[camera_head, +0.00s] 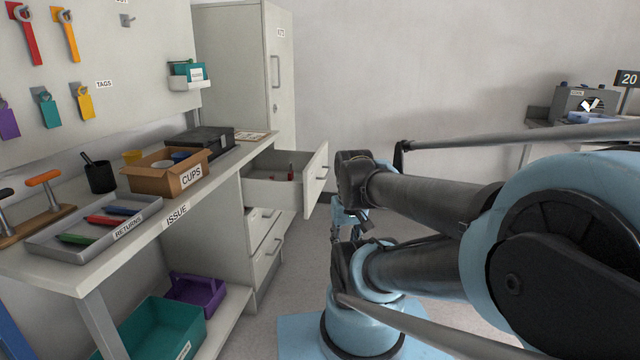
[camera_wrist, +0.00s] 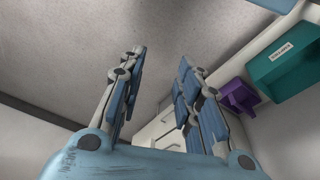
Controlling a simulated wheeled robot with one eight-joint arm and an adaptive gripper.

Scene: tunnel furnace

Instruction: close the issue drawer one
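The issue bench (camera_head: 180,215) has a stack of drawers at its right end. The top drawer (camera_head: 272,192) is pulled far out, with its front panel (camera_head: 316,178) standing clear of the bench and small red items inside. The two drawers below (camera_head: 265,245) look shut or nearly so. My gripper (camera_wrist: 160,62) is open and empty in the wrist view, its two blue-padded fingers apart. Pale drawer fronts (camera_wrist: 165,128) show beyond and between the fingers. In the head view my arm hides most of the gripper, so its exact gap to the open drawer cannot be told.
A returns tray (camera_head: 95,232), a cups box (camera_head: 165,175) and a black case (camera_head: 205,138) stand on the bench. A teal bin (camera_head: 160,330) and purple caddy (camera_head: 195,290) sit on the lower shelf. A tall cabinet (camera_head: 235,60) stands behind. Floor right of the drawers is partly free.

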